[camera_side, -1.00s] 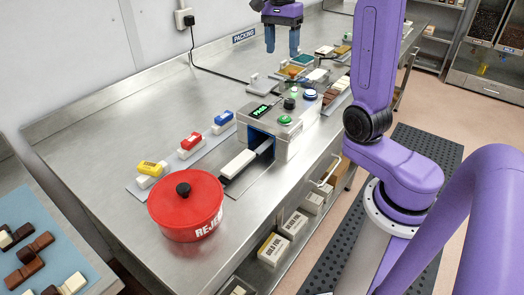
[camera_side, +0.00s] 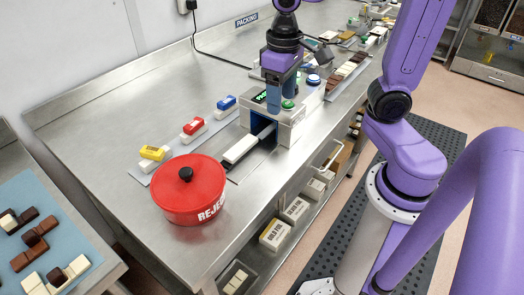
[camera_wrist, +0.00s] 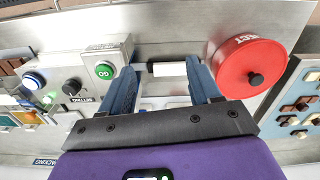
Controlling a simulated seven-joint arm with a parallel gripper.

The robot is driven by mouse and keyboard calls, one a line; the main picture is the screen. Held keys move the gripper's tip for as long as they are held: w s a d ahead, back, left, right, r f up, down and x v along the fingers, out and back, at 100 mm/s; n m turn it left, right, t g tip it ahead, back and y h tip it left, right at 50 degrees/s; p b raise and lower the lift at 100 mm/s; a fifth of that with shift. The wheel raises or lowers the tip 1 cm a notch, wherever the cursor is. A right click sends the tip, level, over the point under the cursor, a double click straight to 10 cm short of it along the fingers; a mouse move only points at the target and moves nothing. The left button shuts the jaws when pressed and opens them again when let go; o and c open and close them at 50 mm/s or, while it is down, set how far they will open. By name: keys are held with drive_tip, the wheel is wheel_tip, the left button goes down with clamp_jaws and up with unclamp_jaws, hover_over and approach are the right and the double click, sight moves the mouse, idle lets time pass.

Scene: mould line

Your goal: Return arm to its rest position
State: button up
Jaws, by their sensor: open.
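My gripper (camera_side: 279,97) is open and empty, its two blue fingers pointing down. In the side view this white bar (camera_side: 240,149) lies on the track at the machine's mouth. Whether the fingers touch the machine I cannot tell.
A red lidded reject pot (camera_side: 189,192) stands at the near left of the steel bench (camera_side: 110,110). Yellow, red and blue blocks (camera_side: 193,126) sit on white bars behind it. A blue mat (camera_side: 75,232) with chocolates lies lower left. The bench's back left is clear.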

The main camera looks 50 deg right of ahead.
drive_tip(key=s+a+f+n, duration=0.1)
drive_tip(key=s+f+n, duration=0.3)
drive_tip(key=s+n, duration=0.7)
drive_tip(key=shift+s+a+f, duration=0.15)
drive_tip(key=shift+s+a, duration=0.1)
drive_tip(key=shift+s, duration=1.05)
